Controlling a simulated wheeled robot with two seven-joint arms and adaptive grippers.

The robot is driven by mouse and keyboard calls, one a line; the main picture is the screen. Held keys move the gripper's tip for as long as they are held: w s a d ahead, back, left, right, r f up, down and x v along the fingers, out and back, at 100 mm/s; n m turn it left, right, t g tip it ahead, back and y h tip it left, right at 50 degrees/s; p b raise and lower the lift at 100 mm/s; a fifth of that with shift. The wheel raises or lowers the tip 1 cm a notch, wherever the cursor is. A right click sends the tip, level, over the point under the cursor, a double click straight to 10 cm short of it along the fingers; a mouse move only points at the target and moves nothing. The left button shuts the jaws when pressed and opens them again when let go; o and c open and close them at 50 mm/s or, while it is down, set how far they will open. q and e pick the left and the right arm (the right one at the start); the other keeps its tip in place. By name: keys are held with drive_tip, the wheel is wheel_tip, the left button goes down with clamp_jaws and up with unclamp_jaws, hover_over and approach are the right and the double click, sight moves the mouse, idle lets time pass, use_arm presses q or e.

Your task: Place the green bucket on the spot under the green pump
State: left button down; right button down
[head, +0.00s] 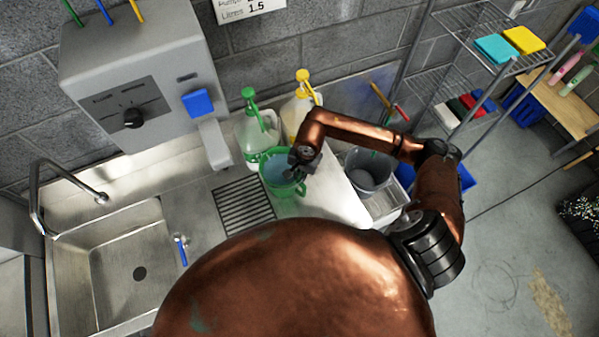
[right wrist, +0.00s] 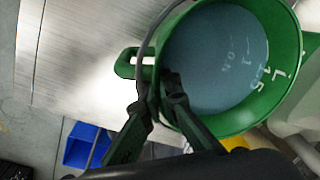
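The green bucket (head: 277,182) is in front of the bottle with the green pump (head: 253,133), by the right side of the drain grate. It also shows in the right wrist view (right wrist: 268,104), with a blue-grey inside and white volume marks. My right gripper (head: 298,160) is at the bucket's right rim. In the right wrist view my right gripper's fingers (right wrist: 156,84) straddle the rim, beside a green side handle, and appear closed on it. The bucket's base is hidden, so I cannot tell whether it touches the counter. My left gripper is out of view.
A bottle with a yellow pump (head: 303,98) stands right of the green one. A grey bucket (head: 368,170) is further right, behind my forearm. A grey dispenser (head: 150,70) and a sink (head: 135,255) lie left. A wire shelf (head: 455,75) stands at the back right.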

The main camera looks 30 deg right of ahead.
drive_tip(key=shift+w+a+f, duration=0.1)
drive_tip(key=shift+w, duration=0.05)
drive_tip(key=c, duration=2.6)
unclamp_jaws()
drive_tip(key=shift+f, duration=0.15)
drive_tip(key=shift+c, duration=0.2)
drive_tip(key=o, duration=0.5)
drive_tip(key=shift+s, duration=0.2)
drive_tip(key=shift+r, duration=0.35)
drive_tip(key=shift+s+d+r+b, duration=0.2)
drive_tip(key=shift+r+b, duration=0.3)
drive_tip(key=shift+r, duration=1.45)
drive_tip(key=shift+s+d+r+b, duration=0.15)
drive_tip(key=shift+r+b, duration=0.35)
drive_tip(key=shift+r, duration=1.4)
drive_tip(key=shift+s+d+r+b, duration=0.15)
drive_tip(key=shift+r+b, duration=0.35)
drive_tip(key=shift+r, duration=1.45)
